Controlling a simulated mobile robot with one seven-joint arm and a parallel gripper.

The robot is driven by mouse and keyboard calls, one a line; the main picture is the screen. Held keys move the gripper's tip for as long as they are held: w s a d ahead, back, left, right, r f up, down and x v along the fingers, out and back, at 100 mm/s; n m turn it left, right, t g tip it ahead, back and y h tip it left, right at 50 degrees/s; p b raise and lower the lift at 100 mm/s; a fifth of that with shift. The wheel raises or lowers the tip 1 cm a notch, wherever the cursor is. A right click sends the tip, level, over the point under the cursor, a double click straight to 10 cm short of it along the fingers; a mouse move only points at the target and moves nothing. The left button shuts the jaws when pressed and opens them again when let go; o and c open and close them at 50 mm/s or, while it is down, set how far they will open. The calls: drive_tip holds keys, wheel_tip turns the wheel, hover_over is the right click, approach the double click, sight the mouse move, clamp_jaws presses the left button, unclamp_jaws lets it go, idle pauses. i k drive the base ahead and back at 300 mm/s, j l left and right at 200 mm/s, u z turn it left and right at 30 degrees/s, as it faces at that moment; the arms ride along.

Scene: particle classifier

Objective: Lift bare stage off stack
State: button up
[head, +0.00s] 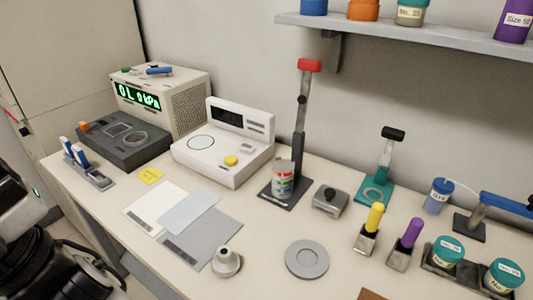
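A small upright stack of banded rings (283,182), grey-white with red and green marks, stands on the dark base of a post stand (301,130) with a red top. Its layers are too small to tell which one is the bare stage. A round grey dish (306,258) lies apart on the table at the front middle. My gripper's fingers are not in view; parts of my own dark and white body show at the left edge.
The table (265,217) holds a white balance-like device (222,145), a box with a green display (160,100), flat sheets (205,235), and a grey block (331,200). Yellow and purple-handled tools (405,245) and teal-lidded jars (446,252) stand at right. A shelf (420,34) overhangs.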

sight(282, 168)
drive_tip(key=j+z, duration=0.1)
drive_tip(key=j, duration=0.3)
drive_tip(key=k+j+z, duration=0.15)
drive_tip(key=j, duration=0.3)
drive_tip(key=j+z, duration=0.1)
drive_tip(key=j, duration=0.3)
drive_tip(key=k+j+z, duration=0.1)
drive_tip(key=j, duration=0.3)
drive_tip(key=k+j+z, duration=0.15)
drive_tip(key=j, duration=0.25)
drive_tip(key=i, duration=1)
